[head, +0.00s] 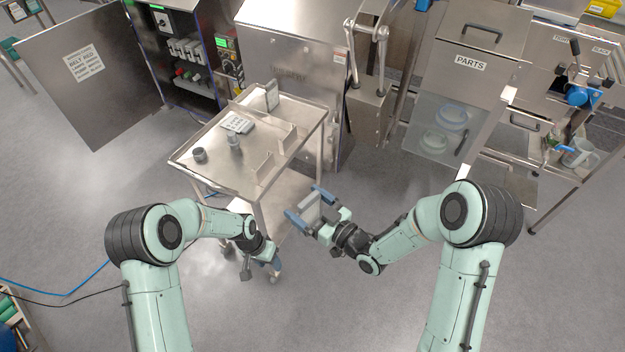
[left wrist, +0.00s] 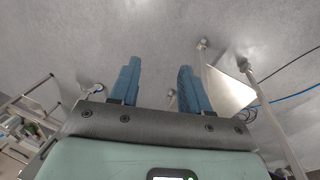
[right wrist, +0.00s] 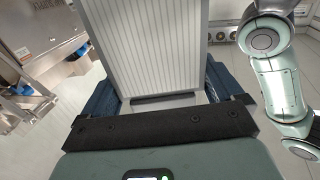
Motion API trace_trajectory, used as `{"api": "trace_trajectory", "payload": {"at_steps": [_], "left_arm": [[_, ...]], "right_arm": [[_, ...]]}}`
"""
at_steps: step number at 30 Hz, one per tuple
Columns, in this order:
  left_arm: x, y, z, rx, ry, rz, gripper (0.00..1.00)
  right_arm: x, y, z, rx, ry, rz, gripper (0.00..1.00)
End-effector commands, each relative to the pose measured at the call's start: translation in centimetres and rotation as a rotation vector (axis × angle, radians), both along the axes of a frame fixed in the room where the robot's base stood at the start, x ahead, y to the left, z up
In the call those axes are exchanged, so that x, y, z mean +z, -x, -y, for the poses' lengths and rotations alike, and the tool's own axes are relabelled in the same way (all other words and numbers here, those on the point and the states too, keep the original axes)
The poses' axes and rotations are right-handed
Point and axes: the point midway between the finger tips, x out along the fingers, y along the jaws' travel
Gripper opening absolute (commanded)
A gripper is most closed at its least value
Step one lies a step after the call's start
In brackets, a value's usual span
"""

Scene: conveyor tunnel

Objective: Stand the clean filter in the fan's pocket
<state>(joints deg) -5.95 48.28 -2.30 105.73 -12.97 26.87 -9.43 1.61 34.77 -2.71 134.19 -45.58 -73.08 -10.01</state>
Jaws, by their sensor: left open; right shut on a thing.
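The clean filter (right wrist: 160,45) is a white, finely pleated panel in a pale frame, filling the top middle of the right wrist view. My right gripper (right wrist: 163,92) is shut on it, with a blue finger at each side. In the head view the filter (head: 311,207) is a small grey-white panel in the right gripper, off the cart's near right corner. My left gripper (left wrist: 160,82) is open and empty, its two blue fingers apart above the floor. In the head view the left gripper (head: 265,264) is low beside the cart. I cannot make out the fan or its pocket.
The floor at right centre is clear.

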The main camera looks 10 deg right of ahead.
Motion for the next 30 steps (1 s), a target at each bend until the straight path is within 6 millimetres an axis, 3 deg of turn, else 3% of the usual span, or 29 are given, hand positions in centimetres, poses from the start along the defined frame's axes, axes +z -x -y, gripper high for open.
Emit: {"api": "trace_trajectory", "payload": {"at_steps": [1,3,7,12,15,19,23,26,30], "left_arm": [[2.6,-2.3,0.9,-0.072,-0.027,0.034,0.47],[6.1,-4.5,1.7,-0.164,-0.074,0.06,0.47],[13.1,-7.5,3.2,-0.299,-0.163,0.105,0.47],[22.7,-9.2,4.8,-0.418,-0.277,0.153,0.47],[26.8,-8.3,7.4,-0.456,-0.281,0.154,0.47],[29.4,-6.4,11.0,-0.48,-0.24,0.136,0.47],[30.7,-5.1,13.0,-0.494,-0.212,0.123,0.47],[30.9,-4.6,13.6,-0.499,-0.204,0.115,0.47],[29.6,-4.5,13.7,-0.499,-0.203,0.111,0.47]], "right_arm": [[0.0,0.0,0.0,0.0,0.0,0.0,0.39],[0.0,0.0,0.0,0.0,0.0,0.0,0.39],[0.0,0.0,0.0,0.0,0.0,0.0,0.39],[0.0,0.0,0.0,-0.001,0.0,0.0,0.39],[0.0,0.0,0.0,-0.001,0.0,0.0,0.39],[0.0,0.0,0.0,-0.001,0.0,0.0,0.39],[0.0,0.0,0.0,-0.001,0.0,0.0,0.39],[0.0,0.0,0.0,-0.001,0.0,0.0,0.39],[0.0,0.0,0.0,-0.001,0.0,0.0,0.39]]}}
